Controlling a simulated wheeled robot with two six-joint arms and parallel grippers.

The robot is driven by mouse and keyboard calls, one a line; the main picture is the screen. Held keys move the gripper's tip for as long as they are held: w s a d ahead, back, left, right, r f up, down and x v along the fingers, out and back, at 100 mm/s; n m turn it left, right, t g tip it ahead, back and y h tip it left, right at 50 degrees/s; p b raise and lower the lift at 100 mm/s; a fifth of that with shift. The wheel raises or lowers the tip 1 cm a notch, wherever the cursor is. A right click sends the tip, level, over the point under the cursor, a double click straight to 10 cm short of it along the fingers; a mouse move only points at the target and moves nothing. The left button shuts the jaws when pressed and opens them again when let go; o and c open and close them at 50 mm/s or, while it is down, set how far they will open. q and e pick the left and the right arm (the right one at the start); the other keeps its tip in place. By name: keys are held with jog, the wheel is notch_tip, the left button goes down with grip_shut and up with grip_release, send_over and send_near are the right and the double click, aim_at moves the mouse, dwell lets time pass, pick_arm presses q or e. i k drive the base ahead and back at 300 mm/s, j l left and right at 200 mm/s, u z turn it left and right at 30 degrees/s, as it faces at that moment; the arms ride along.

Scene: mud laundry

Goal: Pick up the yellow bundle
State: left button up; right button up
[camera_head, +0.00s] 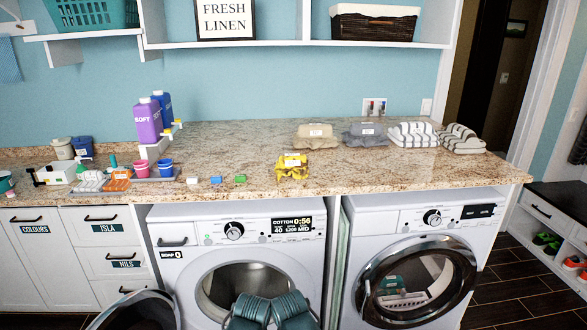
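The yellow bundle (292,167) is a small folded cloth lump with a pale label on its top. Neither my left nor my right gripper can be identified in this view.
Grey and beige bundles (314,137) and striped towels stand behind right. Small coloured blocks (216,180), cups and purple and blue bottles (148,121) are left. Two teal ribbed shapes (270,310), unclear what, are low in front of the left washer (237,255). Counter around the bundle is clear.

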aim_at(296, 164)
jog(key=i+j, duration=1.05)
jog(key=j, duration=0.15)
jog(key=z, duration=1.05)
